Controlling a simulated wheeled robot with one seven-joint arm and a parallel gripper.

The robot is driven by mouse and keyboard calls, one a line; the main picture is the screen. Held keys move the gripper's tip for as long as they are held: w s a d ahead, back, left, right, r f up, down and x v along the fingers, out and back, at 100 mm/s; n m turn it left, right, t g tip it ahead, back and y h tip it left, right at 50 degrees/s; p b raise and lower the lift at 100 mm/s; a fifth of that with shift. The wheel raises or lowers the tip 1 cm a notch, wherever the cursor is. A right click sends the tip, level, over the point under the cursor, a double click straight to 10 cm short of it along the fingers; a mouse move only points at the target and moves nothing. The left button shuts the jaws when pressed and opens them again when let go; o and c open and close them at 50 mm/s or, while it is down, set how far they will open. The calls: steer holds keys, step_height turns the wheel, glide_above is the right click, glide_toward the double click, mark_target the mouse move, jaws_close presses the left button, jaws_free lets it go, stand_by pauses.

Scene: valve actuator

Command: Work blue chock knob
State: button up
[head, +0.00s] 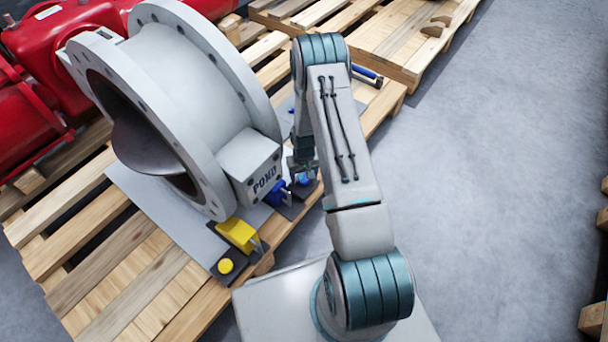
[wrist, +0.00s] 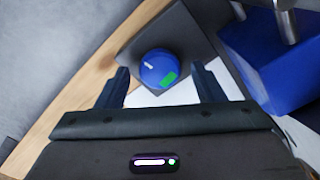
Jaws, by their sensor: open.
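The blue chock knob (wrist: 159,69) is round, with a green patch and a small white mark. It sits on a dark grey base plate (wrist: 190,38) in the wrist view. My gripper (wrist: 163,82) is open, with one dark finger on each side below the knob in that view. The fingers look apart from the knob. In the head view my gripper (head: 302,168) is down by the knob (head: 305,180), which is partly hidden. A blue chock (wrist: 268,55) with a metal rod stands to the right in the wrist view; it also shows in the head view (head: 276,193).
A large grey flanged valve body (head: 190,95) stands on a wooden pallet (head: 110,265). A yellow chock (head: 237,234) and a yellow knob (head: 225,266) sit at the pallet's front. A red actuator (head: 60,50) lies behind. The grey floor (head: 500,150) at right is clear.

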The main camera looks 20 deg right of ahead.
step_height(320, 180, up, 14)
steer(key=p, duration=0.4)
steer(key=shift+f+p, duration=0.15)
steer(key=shift+p, duration=0.2)
step_height(320, 180, up, 20)
steer(key=p, duration=0.8)
glide_above(304, 177)
steer(key=s+a, duration=0.1)
steer(key=a, duration=0.1)
steer(key=s+a+r+t+p, duration=0.1)
steer(key=s+r+p, duration=0.2)
steer(key=r, duration=0.6)
steer(key=s+a+r+p, duration=0.15)
steer(key=r+p, duration=0.25)
steer(key=r, duration=0.6)
steer(key=s+a+r+t+p, duration=0.1)
steer(key=s+r+p, duration=0.6)
steer(key=r, duration=0.6)
steer(key=s+a+r+p, duration=0.1)
steer(key=s+r+p, duration=0.6)
steer(key=s+r, duration=0.4)
step_height(304, 177, up, 3)
steer(key=shift+a+t+p, duration=0.35)
steer(key=shift+a+t, duration=0.05)
steer(key=shift+s, duration=0.4)
steer(key=shift+c, duration=0.3)
